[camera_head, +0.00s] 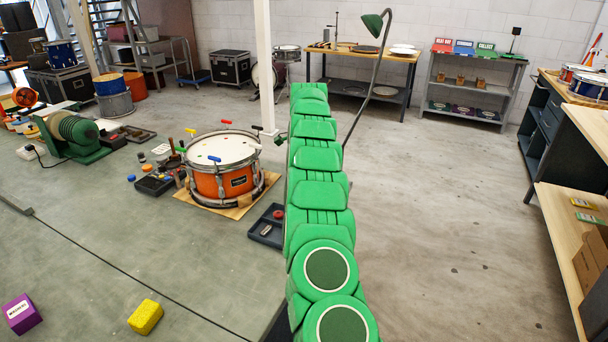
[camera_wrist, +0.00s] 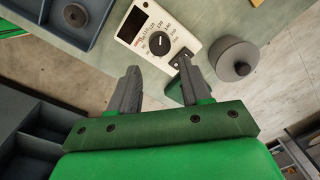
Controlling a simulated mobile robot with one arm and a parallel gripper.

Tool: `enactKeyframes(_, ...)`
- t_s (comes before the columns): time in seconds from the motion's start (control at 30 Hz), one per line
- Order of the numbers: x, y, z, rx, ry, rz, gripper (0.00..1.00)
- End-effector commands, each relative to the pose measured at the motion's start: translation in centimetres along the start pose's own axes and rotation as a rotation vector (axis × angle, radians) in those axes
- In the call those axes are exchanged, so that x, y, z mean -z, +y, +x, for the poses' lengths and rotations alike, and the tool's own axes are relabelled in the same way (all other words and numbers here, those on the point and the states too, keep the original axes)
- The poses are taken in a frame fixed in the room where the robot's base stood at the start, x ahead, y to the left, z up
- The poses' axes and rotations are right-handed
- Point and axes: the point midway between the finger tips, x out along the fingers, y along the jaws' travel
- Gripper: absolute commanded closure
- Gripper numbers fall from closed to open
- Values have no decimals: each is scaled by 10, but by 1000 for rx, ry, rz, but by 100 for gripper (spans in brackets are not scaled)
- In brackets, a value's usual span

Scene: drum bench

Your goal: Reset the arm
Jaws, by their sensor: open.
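My gripper (camera_wrist: 158,68) shows in the wrist view with its two grey fingers spread apart and nothing between them. Beyond the fingertips lies a white device with a black dial (camera_wrist: 158,42) on the grey-green bench top (camera_wrist: 208,18). I cannot tell how far the fingertips are from it. In the head view my green arm stretches away from me through the middle of the picture, and my gripper cannot be made out there.
In the wrist view a grey round weight (camera_wrist: 234,60) stands right of the device and a grey tray (camera_wrist: 52,14) lies left. In the head view an orange drum (camera_head: 222,180), a yellow sponge (camera_head: 145,317) and a purple block (camera_head: 22,314) are on the bench, left of my arm. Open floor (camera_head: 450,220) lies right.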

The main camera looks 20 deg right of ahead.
Motion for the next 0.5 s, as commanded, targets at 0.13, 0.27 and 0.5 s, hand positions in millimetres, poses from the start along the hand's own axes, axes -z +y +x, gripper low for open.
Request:
enactKeyframes(0.13,0,0,0,-1,0,0,52)
enactKeyframes(0.27,0,0,0,0,0,0,52)
enactKeyframes(0.5,-4,1,-4,1,-5,-15,52)
